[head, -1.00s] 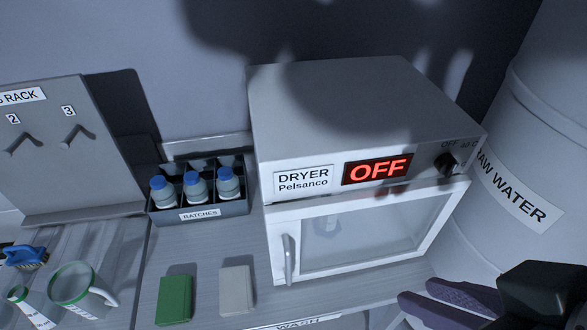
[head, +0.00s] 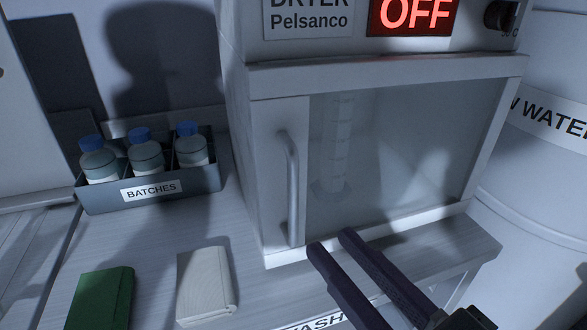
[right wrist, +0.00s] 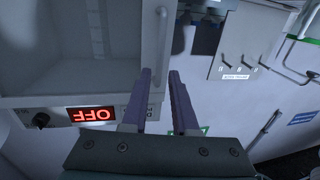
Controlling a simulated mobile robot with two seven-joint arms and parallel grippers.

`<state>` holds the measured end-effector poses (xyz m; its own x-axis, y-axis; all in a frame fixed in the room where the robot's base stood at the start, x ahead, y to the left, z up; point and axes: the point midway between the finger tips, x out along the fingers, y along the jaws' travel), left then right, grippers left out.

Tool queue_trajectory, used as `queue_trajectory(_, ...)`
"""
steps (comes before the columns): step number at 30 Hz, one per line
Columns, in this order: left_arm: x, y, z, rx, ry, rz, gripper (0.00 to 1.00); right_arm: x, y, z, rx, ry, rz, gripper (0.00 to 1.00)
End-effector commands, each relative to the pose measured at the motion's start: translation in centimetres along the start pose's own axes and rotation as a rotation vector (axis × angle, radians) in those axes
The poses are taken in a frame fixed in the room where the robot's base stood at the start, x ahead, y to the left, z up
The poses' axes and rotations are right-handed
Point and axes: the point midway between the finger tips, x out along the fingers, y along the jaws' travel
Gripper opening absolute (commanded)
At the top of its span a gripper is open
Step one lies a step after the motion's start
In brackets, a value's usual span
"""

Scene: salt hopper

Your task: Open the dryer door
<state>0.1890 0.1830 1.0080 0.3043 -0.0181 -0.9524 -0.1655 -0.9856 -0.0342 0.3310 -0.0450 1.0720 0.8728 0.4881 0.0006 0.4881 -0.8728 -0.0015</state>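The dryer (head: 390,70) stands on the bench, its display reading OFF. Its door has a white frame and a glass pane (head: 410,150), and looks shut. The vertical bar handle (head: 290,190) is on the door's left side. My right gripper (head: 330,242) is open and empty, low in front of the door, to the right of the handle's lower end. In the right wrist view, which looks upside down, the handle (right wrist: 163,40) lies beyond the open fingers (right wrist: 160,72), roughly in line with their gap. I see no contact. My left gripper is not in view.
A batches box (head: 150,190) with blue-capped bottles stands left of the dryer. A pale block (head: 203,285) and a green block (head: 100,298) lie on the bench in front. A raw water barrel (head: 550,170) is close on the right. The bench between box and dryer is clear.

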Motion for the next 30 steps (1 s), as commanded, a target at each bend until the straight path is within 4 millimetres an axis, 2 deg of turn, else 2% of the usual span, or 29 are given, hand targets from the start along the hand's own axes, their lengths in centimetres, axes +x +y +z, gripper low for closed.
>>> queue_trajectory(9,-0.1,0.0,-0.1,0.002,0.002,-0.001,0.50,6.0,0.0,-0.3,0.000,0.003,0.000,0.27)
queue_trajectory(15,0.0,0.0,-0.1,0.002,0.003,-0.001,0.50,8.5,0.0,-0.2,0.001,0.000,-0.001,0.27)
queue_trajectory(26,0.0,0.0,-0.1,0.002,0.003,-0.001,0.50,9.1,0.0,-0.2,0.001,-0.001,-0.001,0.27)
queue_trajectory(30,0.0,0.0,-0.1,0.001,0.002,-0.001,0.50,9.1,0.0,-0.2,0.001,-0.001,-0.001,0.12)
